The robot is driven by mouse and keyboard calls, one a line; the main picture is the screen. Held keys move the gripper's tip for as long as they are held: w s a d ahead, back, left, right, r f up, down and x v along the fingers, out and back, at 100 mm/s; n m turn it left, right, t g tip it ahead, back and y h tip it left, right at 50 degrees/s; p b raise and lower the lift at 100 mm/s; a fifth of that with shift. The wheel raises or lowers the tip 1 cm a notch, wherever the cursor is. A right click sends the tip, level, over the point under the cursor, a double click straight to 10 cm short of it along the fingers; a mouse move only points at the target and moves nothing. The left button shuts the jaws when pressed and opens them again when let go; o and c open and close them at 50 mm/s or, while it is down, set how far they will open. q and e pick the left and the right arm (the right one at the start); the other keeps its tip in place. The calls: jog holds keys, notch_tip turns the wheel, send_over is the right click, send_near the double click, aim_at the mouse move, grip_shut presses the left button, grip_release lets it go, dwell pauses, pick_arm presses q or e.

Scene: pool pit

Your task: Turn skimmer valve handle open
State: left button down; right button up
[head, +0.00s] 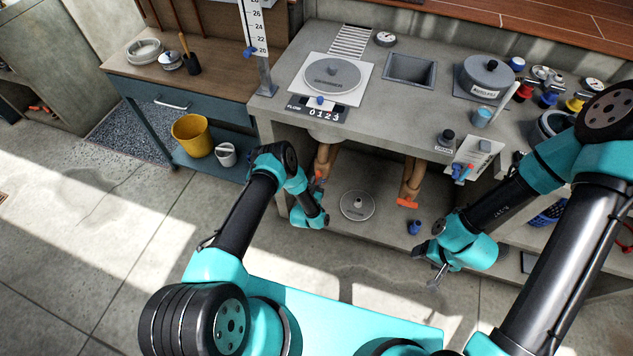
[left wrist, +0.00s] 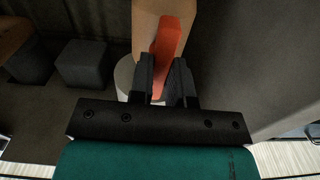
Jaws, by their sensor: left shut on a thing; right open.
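The skimmer valve's orange-red handle (left wrist: 166,48) stands upright against a tan pipe (left wrist: 147,22) in the left wrist view. My left gripper (left wrist: 165,75) is shut on this handle, one dark finger on each side of its lower part. In the head view the handle (head: 318,179) shows at the left tan pipe (head: 323,160) under the counter. My left gripper (head: 317,190) is beside it, its fingers partly hidden by the arm. My right gripper (head: 437,275) is open and empty, out in front of the counter and low at the right.
A second tan pipe with a level orange handle (head: 407,203) stands to the right. A round grey lid (head: 357,205) and a small blue-topped item (head: 414,226) lie on the lower shelf. The concrete counter (head: 385,112) overhangs. A yellow bucket (head: 192,135) stands left.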

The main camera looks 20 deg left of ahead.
pick_arm(q)
jog(key=shift+w, duration=0.1)
dwell(0.4)
jog(key=c, duration=1.1)
grip_release()
jog(key=s, duration=1.1)
jog(key=s+a, duration=0.1)
jog(key=s, duration=0.5)
jog(key=shift+s, duration=0.25)
